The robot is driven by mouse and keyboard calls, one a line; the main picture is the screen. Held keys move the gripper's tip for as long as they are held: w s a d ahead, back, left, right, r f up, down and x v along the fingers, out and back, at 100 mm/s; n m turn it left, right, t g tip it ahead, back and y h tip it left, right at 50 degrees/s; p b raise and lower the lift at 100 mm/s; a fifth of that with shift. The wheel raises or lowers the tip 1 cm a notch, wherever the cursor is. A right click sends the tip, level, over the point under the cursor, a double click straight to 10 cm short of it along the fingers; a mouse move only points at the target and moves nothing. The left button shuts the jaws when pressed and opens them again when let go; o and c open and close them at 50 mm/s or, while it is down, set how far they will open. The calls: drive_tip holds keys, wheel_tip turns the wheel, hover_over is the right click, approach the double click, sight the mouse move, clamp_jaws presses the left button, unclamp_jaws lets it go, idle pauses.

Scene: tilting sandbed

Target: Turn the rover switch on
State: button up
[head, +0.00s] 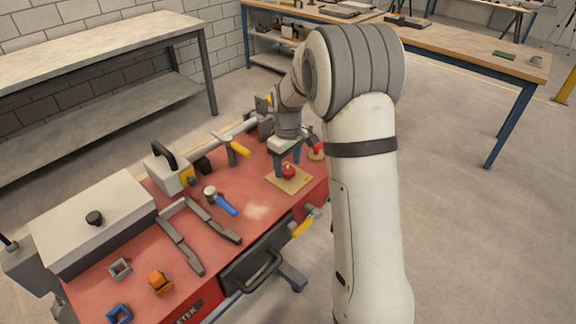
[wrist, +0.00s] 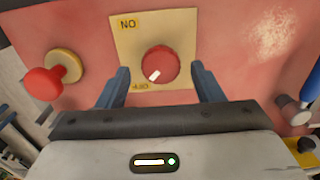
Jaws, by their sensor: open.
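The rover switch is a red round knob (wrist: 160,65) on a pale yellow plate (wrist: 127,45), set on the red bench top. Its white mark points to the lower left in the wrist view. A label reading ON upside down is at the plate's upper left; a smaller label by the lower left is hard to read. The knob also shows in the head view (head: 289,172). My gripper (wrist: 160,70) is open and empty, pointing down, its blue-grey fingers on either side of the knob with gaps to it. It shows over the plate in the head view (head: 287,162).
A red mushroom button (wrist: 45,83) on a yellow round base stands close beside the plate. A blue-handled hammer (head: 222,203), dark metal bars (head: 180,242), a yellow-handled tool (head: 234,147) and a lidded grey box (head: 95,230) are on the red bench (head: 130,288).

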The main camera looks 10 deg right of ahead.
drive_tip(key=shift+f, duration=0.7)
drive_tip(key=c, duration=1)
drive_tip(key=shift+o, duration=0.2)
